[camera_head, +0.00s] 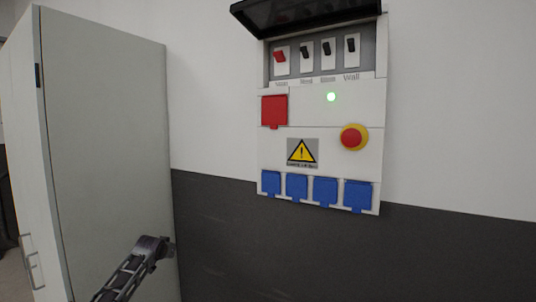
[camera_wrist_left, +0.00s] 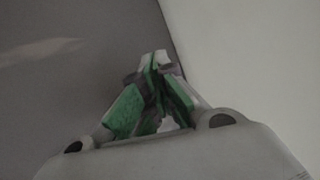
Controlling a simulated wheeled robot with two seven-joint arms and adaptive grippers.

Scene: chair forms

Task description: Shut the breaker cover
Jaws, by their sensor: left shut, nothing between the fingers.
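The breaker cover (camera_head: 305,12) is a dark, glossy flap at the top of the white wall panel (camera_head: 320,150). It is raised and juts out above the row of breaker switches (camera_head: 318,52), which lie exposed below it. One switch is red and the others are black. My left gripper (camera_head: 165,244) is low in the head view, below and left of the panel and well apart from the cover. In the left wrist view its green-padded fingers (camera_wrist_left: 155,60) meet at the tips with nothing between them. My right gripper is in neither view.
A tall pale cabinet (camera_head: 105,150) stands at the left, close to my left gripper. The panel also carries a red socket flap (camera_head: 274,110), a red and yellow emergency button (camera_head: 354,137) and several blue socket flaps (camera_head: 325,190). The wall right of the panel is clear.

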